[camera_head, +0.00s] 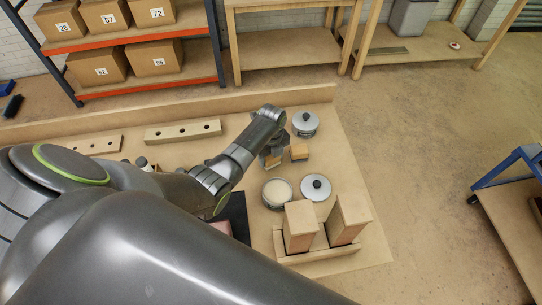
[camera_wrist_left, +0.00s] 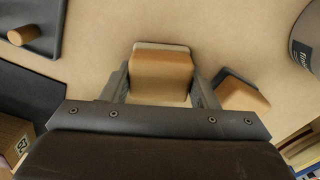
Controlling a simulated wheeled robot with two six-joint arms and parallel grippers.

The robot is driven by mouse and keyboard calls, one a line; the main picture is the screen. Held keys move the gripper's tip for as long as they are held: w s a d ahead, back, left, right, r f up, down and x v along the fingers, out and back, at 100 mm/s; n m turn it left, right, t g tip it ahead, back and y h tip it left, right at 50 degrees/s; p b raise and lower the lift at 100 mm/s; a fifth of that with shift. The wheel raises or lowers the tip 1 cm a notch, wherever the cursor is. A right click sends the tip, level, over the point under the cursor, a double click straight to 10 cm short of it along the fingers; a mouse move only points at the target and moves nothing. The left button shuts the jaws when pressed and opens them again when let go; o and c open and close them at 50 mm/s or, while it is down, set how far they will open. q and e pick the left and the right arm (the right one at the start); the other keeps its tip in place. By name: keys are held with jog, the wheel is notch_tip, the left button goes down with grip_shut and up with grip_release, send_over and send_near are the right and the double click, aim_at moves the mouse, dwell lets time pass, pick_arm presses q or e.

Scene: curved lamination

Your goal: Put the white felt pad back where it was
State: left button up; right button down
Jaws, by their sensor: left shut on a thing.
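My left gripper (camera_head: 272,158) is shut on a wooden block with a pale, whitish layer along its far edge, which looks like the white felt pad (camera_wrist_left: 160,46). In the left wrist view the block sits between the two fingers (camera_wrist_left: 158,88). In the head view the gripper and arm mostly hide it. A similar wooden block with a dark grey layer (camera_wrist_left: 240,92) lies just right of the gripper; it also shows in the head view (camera_head: 299,151). I cannot tell whether the held pad touches the table. My right gripper is out of view.
A lidded grey pot (camera_head: 305,123) stands beyond the gripper. An open pot with pale contents (camera_head: 277,193) and a round lid (camera_head: 315,187) are nearer. Two tall wooden blocks (camera_head: 348,219) stand in a wooden holder. A bar with holes (camera_head: 183,131) lies at the back left.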

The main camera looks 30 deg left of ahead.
aim_at(271, 156)
pick_arm(q)
jog(key=shift+f, duration=0.15)
jog(key=o, duration=1)
jog(key=shift+c, duration=0.2)
notch_tip(271, 156, up, 12)
jog(key=shift+r+b, duration=0.2)
jog(key=shift+b, duration=0.1)
jog(key=shift+f, duration=0.15)
